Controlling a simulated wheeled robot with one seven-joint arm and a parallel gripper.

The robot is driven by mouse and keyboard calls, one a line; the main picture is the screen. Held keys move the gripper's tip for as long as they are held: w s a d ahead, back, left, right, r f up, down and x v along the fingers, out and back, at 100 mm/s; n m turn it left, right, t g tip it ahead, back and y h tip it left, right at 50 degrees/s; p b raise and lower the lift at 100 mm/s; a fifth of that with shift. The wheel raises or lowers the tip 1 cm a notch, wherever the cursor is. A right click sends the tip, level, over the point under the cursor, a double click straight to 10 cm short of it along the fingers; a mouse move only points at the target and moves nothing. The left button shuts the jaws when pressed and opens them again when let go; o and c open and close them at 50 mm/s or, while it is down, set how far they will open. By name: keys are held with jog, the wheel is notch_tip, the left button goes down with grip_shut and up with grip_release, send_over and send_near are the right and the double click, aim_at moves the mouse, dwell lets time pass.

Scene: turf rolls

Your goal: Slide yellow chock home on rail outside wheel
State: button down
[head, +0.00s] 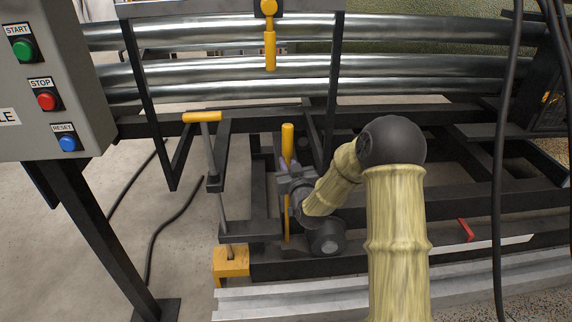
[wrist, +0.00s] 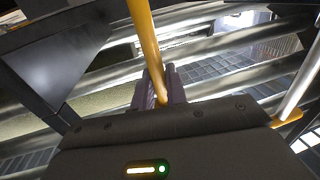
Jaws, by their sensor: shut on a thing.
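My gripper (head: 288,178) is shut on an upright yellow bar (head: 287,143), which rises above the jaws and also shows below them. In the wrist view the jaws (wrist: 160,90) close around the same yellow bar (wrist: 146,40). Whether this bar belongs to the chock cannot be told, as its lower end is hidden by the frame and my arm. A yellow block (head: 231,262) sits at the left end of the pale metal rail (head: 400,282), below a grey rod with a yellow T-handle (head: 202,117). No wheel can be made out clearly.
Dark frame beams surround my gripper, with shiny rollers (head: 220,68) behind. A grey control box (head: 50,80) on a post stands left. A yellow handle (head: 269,50) hangs above. Black cables (head: 503,150) hang at right.

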jog(key=shift+r, duration=0.2)
jog(key=c, duration=1.3)
grip_release()
jog(key=shift+c, duration=0.2)
jog(key=s+d+p, duration=0.3)
jog(key=s+p, duration=0.4)
jog(key=s, duration=0.7)
jog(key=shift+s, duration=0.3)
jog(key=p, duration=0.3)
jog(key=shift+s+d+r, duration=0.1)
jog(key=shift+s, duration=0.1)
jog(key=shift+s+p, duration=0.2)
jog(key=shift+p, duration=0.65)
jog(key=shift+s+d+f+p, duration=0.1)
jog(key=shift+s+p, duration=0.35)
jog(key=shift+p, duration=0.6)
jog(key=shift+s+d+f+p, duration=0.1)
jog(key=shift+s+p, duration=0.3)
jog(key=shift+p, duration=0.65)
